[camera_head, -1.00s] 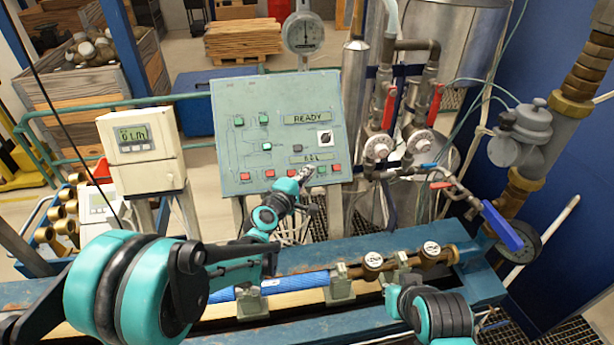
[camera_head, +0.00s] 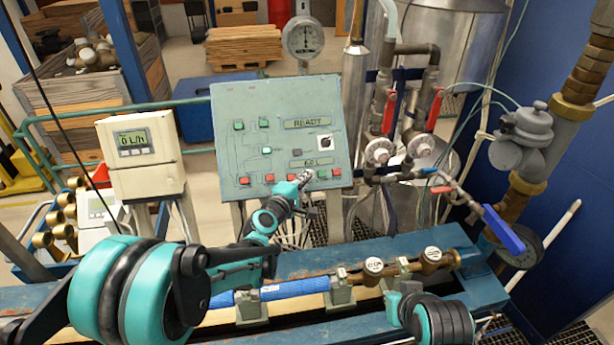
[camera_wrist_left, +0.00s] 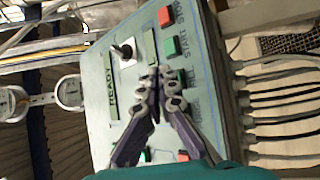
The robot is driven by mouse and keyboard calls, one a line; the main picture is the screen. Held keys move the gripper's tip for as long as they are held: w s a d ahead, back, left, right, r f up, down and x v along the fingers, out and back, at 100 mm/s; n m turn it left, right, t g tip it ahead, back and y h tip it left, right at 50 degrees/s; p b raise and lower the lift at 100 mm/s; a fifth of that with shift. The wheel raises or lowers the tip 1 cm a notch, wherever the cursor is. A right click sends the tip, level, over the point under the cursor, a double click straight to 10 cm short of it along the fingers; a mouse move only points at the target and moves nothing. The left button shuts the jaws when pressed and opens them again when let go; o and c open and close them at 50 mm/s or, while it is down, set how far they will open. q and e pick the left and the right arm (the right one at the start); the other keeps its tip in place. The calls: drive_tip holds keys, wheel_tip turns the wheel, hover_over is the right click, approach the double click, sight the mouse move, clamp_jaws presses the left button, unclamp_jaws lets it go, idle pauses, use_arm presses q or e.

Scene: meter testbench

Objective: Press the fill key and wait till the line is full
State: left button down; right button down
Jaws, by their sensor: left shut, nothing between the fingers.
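The grey-green control panel (camera_head: 225,130) faces me with a READY display (camera_head: 307,123) and a row of small keys along its lower edge. My left gripper (camera_head: 306,178) is shut and empty, its tips at the right part of that row. In the left wrist view the fingertips (camera_wrist_left: 164,74) lie over the panel face beside the FILL label (camera_wrist_left: 192,80). The fill key is partly hidden by the fingers, so I cannot tell whether the tips touch it. The green START key (camera_wrist_left: 173,46) and red STOP key (camera_wrist_left: 165,17) show clear.
The blue bench (camera_head: 355,250) carries a blue pipe (camera_head: 295,288) and brass meters (camera_head: 373,265) below the panel. A flow readout (camera_head: 134,142) reads 0 L/h. Red-handled valves (camera_head: 389,112) and a blue lever (camera_head: 503,228) stand to the right. A round gauge (camera_head: 303,38) is above.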

idle(0.7)
use_arm(q)
drive_tip(key=shift+w+f+b, duration=0.25)
drive_tip(key=shift+w+b, duration=0.1)
drive_tip(key=shift+b, duration=0.05)
drive_tip(key=shift+w+a+f+b, duration=0.1)
drive_tip(key=shift+w+f+b, duration=0.15)
drive_tip(key=shift+b, duration=0.1)
idle(0.5)
drive_tip(key=shift+s+r, duration=0.1)
drive_tip(key=shift+s+r+p, duration=0.35)
drive_tip(key=shift+s+r, duration=0.1)
drive_tip(key=shift+s, duration=0.05)
idle(0.4)
drive_tip(key=shift+s+d+r+p, duration=0.25)
drive_tip(key=shift+s+r+p, duration=0.35)
drive_tip(key=shift+s+r, duration=0.3)
drive_tip(key=shift+s+d+r+p, duration=0.2)
drive_tip(key=shift+s+r+p, duration=0.35)
drive_tip(key=shift+s+r, duration=0.3)
drive_tip(key=shift+f, duration=0.1)
